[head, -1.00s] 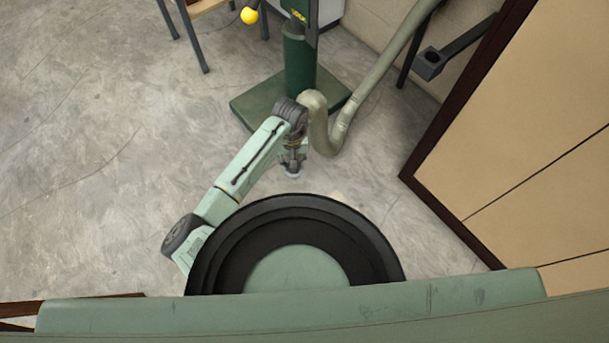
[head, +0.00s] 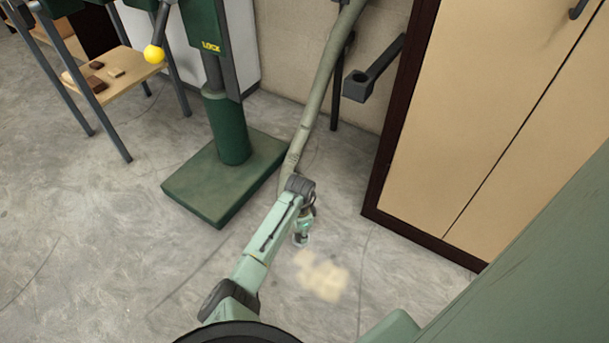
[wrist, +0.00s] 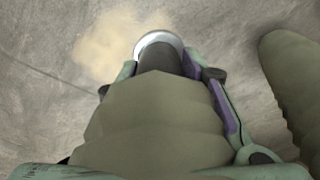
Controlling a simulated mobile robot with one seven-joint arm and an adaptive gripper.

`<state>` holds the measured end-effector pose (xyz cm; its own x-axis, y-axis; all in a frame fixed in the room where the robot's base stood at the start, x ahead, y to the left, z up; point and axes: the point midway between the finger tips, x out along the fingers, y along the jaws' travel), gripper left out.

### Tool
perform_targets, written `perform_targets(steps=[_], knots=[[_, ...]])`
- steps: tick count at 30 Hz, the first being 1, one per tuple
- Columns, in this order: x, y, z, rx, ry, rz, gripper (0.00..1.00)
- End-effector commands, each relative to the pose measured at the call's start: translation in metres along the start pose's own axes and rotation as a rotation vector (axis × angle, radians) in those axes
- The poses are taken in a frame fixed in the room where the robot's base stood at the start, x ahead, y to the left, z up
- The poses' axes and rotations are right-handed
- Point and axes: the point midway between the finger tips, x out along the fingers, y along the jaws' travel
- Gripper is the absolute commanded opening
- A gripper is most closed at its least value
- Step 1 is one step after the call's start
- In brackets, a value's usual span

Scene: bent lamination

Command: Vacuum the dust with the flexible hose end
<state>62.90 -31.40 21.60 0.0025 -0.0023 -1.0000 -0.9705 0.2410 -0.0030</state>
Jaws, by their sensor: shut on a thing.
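The flexible hose (head: 312,120) is grey-green and comes down along the wall to my wrist in the head view. My gripper (head: 302,236) is low over the floor, shut on the hose end. In the wrist view the hose end (wrist: 158,55) sits between the fingers of my gripper (wrist: 160,72), with a pale rim at its mouth. The dust (head: 321,275) is a tan patch on the floor, just right of and nearer than the hose end. In the wrist view the dust (wrist: 108,45) lies left of and around the hose mouth. The gap between mouth and floor cannot be told.
A green machine base (head: 222,178) with a column stands left of the hose. A wooden cabinet (head: 465,130) with a dark frame stands at the right. A shelf table (head: 115,75) is at the upper left. The floor around the dust is clear.

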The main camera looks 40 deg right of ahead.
Motion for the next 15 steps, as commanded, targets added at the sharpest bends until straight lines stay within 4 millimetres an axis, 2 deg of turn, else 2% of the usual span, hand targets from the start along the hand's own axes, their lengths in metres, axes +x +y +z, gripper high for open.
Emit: perform_targets(steps=[1,4,15], knots=[[0.007,0.002,-0.007,0.035,-0.001,0.001,0.13],[0.01,0.004,-0.012,0.071,-0.002,0.002,0.13],[0.028,0.005,-0.012,0.075,-0.001,0.003,0.13]])
